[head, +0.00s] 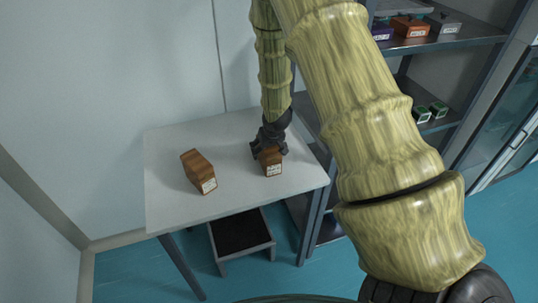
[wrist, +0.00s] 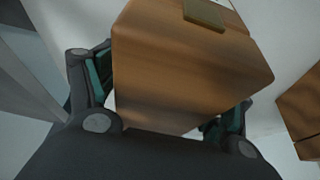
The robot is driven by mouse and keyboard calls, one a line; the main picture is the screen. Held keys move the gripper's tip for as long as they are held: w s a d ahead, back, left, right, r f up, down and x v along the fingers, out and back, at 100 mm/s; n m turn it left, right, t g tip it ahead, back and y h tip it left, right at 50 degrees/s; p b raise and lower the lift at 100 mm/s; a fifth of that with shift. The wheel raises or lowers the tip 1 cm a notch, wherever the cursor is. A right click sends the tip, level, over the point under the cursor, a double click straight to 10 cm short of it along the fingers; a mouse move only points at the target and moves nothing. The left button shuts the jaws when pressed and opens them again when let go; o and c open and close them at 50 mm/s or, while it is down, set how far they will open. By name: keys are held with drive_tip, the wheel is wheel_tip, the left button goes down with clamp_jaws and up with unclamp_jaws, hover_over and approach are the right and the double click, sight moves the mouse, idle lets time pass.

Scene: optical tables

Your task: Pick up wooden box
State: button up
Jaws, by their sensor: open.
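Two wooden boxes with white labels are on the white table (head: 235,200). One wooden box (head: 271,162) is on the right side of the table, directly under my gripper (head: 268,150). My gripper is open, with its fingers on either side of this box. In the wrist view the box (wrist: 190,70) fills the middle between the fingers of my gripper (wrist: 165,125). Whether the fingers touch it is hidden. The other wooden box (head: 198,171) stands to the left, apart from my gripper. A box at the right edge of the wrist view (wrist: 302,115) is partly cut off.
A grey metal shelf (head: 440,45) with several small boxes stands behind and to the right of the table. A dark-topped step stool (head: 240,235) is under the table. The table's front left is clear. A pale wall is behind.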

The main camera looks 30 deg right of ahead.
drive_tip(key=c, duration=1.3)
drive_tip(key=shift+r, duration=0.1)
drive_tip(key=shift+r+b, duration=0.85)
drive_tip(key=shift+r, duration=1.05)
drive_tip(key=s+a+b, duration=0.1)
drive_tip(key=s+a, duration=0.1)
drive_tip(key=s, duration=0.2)
drive_tip(key=s+a+r+b, duration=0.1)
drive_tip(key=s+a+b, duration=0.1)
drive_tip(key=s, duration=0.3)
drive_tip(key=s+a+b, duration=0.2)
drive_tip(key=s+a, duration=0.1)
drive_tip(key=s, duration=0.2)
drive_tip(key=shift+s+a+r, duration=0.1)
drive_tip(key=shift+a+r, duration=0.1)
drive_tip(key=shift+r, duration=0.05)
